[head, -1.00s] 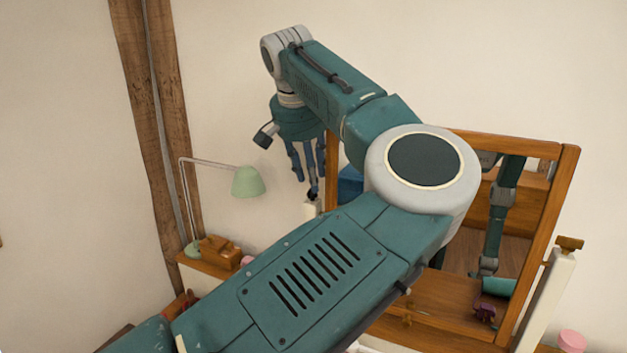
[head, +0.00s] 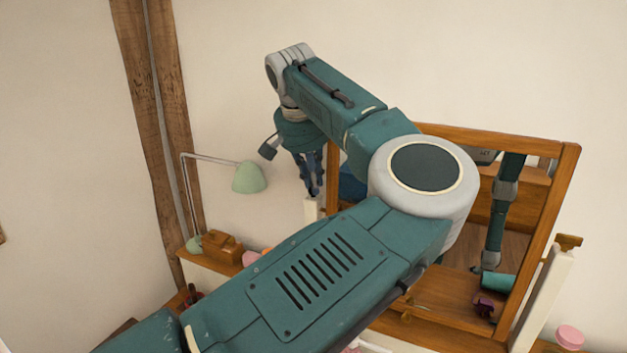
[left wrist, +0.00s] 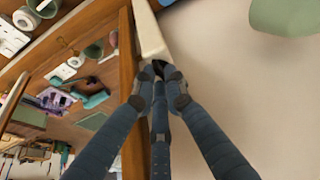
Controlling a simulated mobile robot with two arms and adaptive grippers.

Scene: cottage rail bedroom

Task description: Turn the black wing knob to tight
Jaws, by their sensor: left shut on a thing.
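The black wing knob (left wrist: 158,68) sits at the top of a white post in the left wrist view, mostly hidden between my fingers. My left gripper (left wrist: 159,88) is shut on it, with the fingertips closed around it from both sides. In the head view my left gripper (head: 313,188) points down at the top of the white post (head: 311,211) beside the mirror's left edge. The knob itself is hidden by the fingers there. My right gripper is not directly in view.
A wood-framed mirror (head: 552,207) stands right of the gripper and reflects my arm and the room. A green lamp (head: 250,178) stands to the left, near a wooden box (head: 222,248). The wall behind is bare.

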